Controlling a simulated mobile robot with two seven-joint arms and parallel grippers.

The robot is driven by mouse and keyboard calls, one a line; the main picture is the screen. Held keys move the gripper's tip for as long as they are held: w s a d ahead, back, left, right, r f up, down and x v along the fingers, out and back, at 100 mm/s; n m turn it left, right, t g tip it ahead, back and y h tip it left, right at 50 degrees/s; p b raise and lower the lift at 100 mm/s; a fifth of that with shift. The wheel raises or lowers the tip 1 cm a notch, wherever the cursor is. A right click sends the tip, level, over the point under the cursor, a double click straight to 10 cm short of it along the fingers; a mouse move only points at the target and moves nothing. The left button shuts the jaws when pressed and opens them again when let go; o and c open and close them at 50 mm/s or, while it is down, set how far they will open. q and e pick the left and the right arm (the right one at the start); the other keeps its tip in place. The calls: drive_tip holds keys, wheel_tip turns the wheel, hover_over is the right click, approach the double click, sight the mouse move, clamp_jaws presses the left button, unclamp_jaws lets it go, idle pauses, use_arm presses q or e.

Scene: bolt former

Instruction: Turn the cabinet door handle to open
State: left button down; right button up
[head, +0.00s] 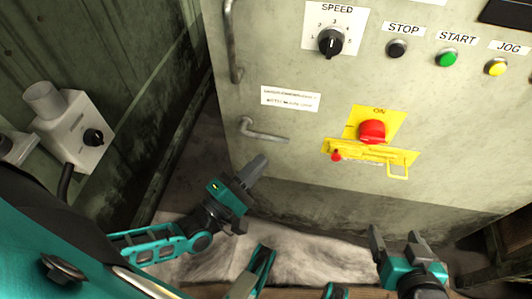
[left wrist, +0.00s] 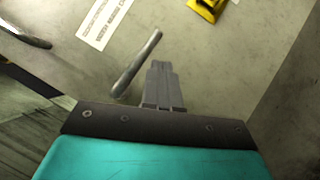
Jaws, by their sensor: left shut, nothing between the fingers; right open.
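The cabinet door handle (head: 265,134) is a grey L-shaped lever on the pale cabinet front, below a small white label. Its long arm points right and slightly down. In the left wrist view the lever (left wrist: 137,65) runs diagonally, just left of my fingertips. My left gripper (head: 257,166) is shut and empty, just below the lever in the head view. Its closed fingers (left wrist: 161,70) point toward the cabinet in the wrist view; I cannot tell whether they touch the lever. My right gripper (head: 396,243) is open and empty, low at the right, away from the handle.
The cabinet (head: 240,108) also carries a vertical pull bar (head: 232,45), a speed knob (head: 330,41), push buttons and a red switch (head: 372,130) on a yellow plate. A grey box (head: 75,130) with a knob is on the left wall.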

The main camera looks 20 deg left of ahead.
use_arm(q)
drive_tip(key=v, duration=0.3)
drive_tip(key=shift+s+a, duration=0.1)
drive_tip(key=shift+s, duration=0.2)
use_arm(e)
drive_tip(key=shift+d, duration=0.1)
drive_tip(key=shift+f, duration=0.1)
use_arm(q)
drive_tip(key=w+d+m+g, duration=0.1)
drive_tip(key=d+m+g, duration=0.65)
drive_tip(key=m, duration=0.85)
drive_tip(key=s+a+r+m+y+p, duration=0.1)
drive_tip(key=a+r+m+y+p, duration=0.1)
drive_tip(key=r+p, duration=0.3)
drive_tip(key=s+a+r+m+g+y+p, duration=0.1)
drive_tip(key=r+p, duration=0.5)
drive_tip(key=p, duration=0.6)
drive_tip(key=a+m+y, duration=0.1)
drive_tip(key=a+m, duration=0.1)
drive_tip(key=a, duration=0.1)
drive_tip(key=shift+s+a+r+p, duration=0.3)
drive_tip(key=shift+a+p, duration=0.1)
use_arm(e)
drive_tip(key=s+d+r+h, duration=0.1)
drive_tip(key=d+r, duration=0.2)
drive_tip(key=r, duration=0.9)
drive_tip(key=shift+s+d+r, duration=0.2)
drive_tip(key=shift+s+d, duration=0.1)
drive_tip(key=shift+s, duration=0.1)
